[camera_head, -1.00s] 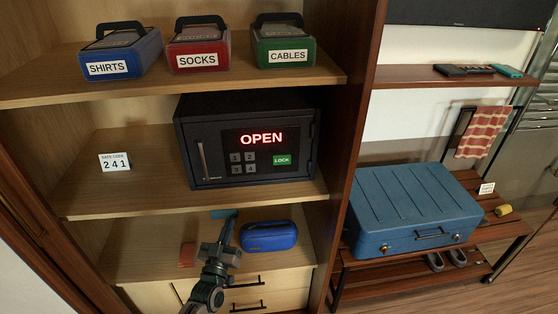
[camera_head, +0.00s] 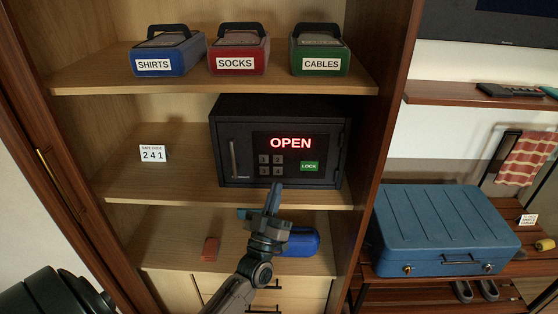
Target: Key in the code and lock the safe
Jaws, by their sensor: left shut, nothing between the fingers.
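The dark safe (camera_head: 225,125) stands on the middle shelf, its door shut flush. Its red display (camera_head: 291,143) reads OPEN. Below are the number keys (camera_head: 271,165), 1 to 4, and a green LOCK button (camera_head: 309,166). My left gripper (camera_head: 275,187) is shut and empty, pointing up in front of the safe's lower edge, below the keys. I cannot tell whether it touches the safe; no key looks covered. My right gripper is not in view.
Above sit blue SHIRTS (camera_head: 168,61), red SOCKS (camera_head: 238,60) and green CABLES (camera_head: 320,60) boxes. A blue pouch (camera_head: 303,242), partly hidden by my arm, and an orange item (camera_head: 211,248) lie below. A blue suitcase (camera_head: 440,230) rests on the bench at right.

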